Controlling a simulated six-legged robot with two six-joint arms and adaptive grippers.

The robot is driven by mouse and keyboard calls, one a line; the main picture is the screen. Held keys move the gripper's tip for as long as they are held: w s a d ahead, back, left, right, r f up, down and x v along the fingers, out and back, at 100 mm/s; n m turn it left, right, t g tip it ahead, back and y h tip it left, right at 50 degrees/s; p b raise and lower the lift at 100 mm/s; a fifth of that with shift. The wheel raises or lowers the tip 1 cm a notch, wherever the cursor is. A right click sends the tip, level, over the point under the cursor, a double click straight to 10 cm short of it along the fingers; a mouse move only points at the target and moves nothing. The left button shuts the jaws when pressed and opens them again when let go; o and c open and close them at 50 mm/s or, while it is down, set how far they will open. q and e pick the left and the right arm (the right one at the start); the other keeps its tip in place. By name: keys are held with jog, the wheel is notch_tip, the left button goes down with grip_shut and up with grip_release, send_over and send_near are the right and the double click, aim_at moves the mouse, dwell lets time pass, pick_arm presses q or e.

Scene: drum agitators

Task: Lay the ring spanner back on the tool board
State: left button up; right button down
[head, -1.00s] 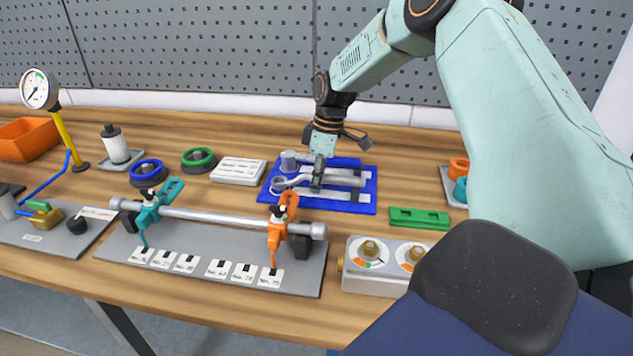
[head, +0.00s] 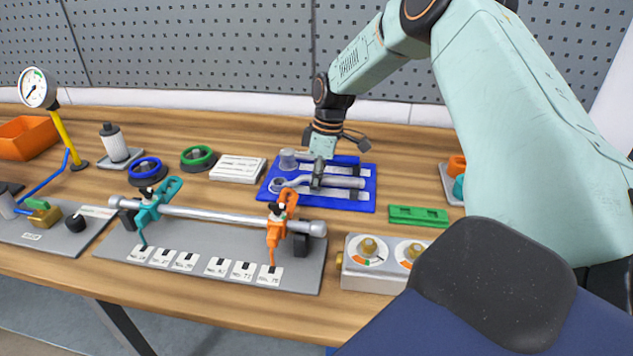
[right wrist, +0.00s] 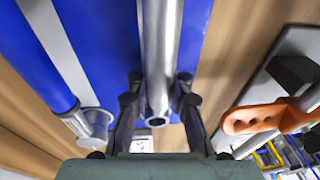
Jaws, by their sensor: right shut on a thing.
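The ring spanner (head: 346,182) is a silver tool lying level over the blue tool board (head: 345,205), its ring end to the left. My right gripper (head: 317,184) comes down from above and is shut on its shank. In the right wrist view the spanner (right wrist: 158,55) runs between the two fingers (right wrist: 158,108). It is low over the board; I cannot tell whether it touches. White strips show on the board. My left gripper is out of view.
In front stands a grey plate (head: 210,240) with a silver bar held by teal and orange clamps (head: 278,235). A green block (head: 418,216) and a box with dials (head: 372,275) are at right. A white labelled block (head: 238,169) and ringed parts (head: 198,158) are left of the board.

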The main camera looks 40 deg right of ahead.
jog(key=c, duration=1.1)
grip_release()
jog(key=r, duration=0.4)
jog(key=d+r, duration=0.1)
jog(key=r, duration=0.3)
jog(key=d+r, duration=0.1)
jog(key=r, duration=0.2)
jog(key=shift+s+r, duration=0.25)
jog(key=shift+r, duration=0.15)
jog(key=shift+r, duration=0.15)
